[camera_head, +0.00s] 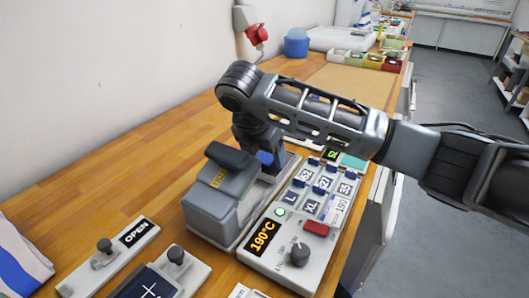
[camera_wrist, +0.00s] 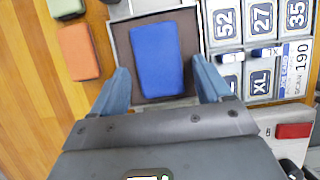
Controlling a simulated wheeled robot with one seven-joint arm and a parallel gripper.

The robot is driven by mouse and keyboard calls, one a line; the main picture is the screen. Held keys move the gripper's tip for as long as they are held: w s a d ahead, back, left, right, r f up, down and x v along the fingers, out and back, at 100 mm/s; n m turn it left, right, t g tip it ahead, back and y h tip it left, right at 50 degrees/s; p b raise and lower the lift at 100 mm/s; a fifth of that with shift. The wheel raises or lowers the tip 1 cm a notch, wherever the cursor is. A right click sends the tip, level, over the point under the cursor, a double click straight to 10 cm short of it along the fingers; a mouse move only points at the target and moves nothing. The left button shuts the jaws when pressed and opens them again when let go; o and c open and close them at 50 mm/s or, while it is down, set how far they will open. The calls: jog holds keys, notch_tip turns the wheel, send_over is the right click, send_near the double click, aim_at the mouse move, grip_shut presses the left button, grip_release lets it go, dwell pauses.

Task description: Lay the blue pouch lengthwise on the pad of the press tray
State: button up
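The blue pouch (camera_wrist: 158,60) lies flat in a shallow grey, dark-lined tray (camera_wrist: 114,35) in the wrist view.
An orange pouch (camera_wrist: 78,52) and a green one (camera_wrist: 66,7) lie left of the tray in the wrist view. The grey press (camera_head: 212,205) stands close by my gripper. A panel with a dial (camera_head: 299,254) and numbered compartments is right of it.

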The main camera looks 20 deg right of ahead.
jog(key=shift+r, duration=0.15)
jog(key=v, duration=1.2)
jog(key=shift+p, duration=0.45)
jog(key=shift+d, duration=0.15)
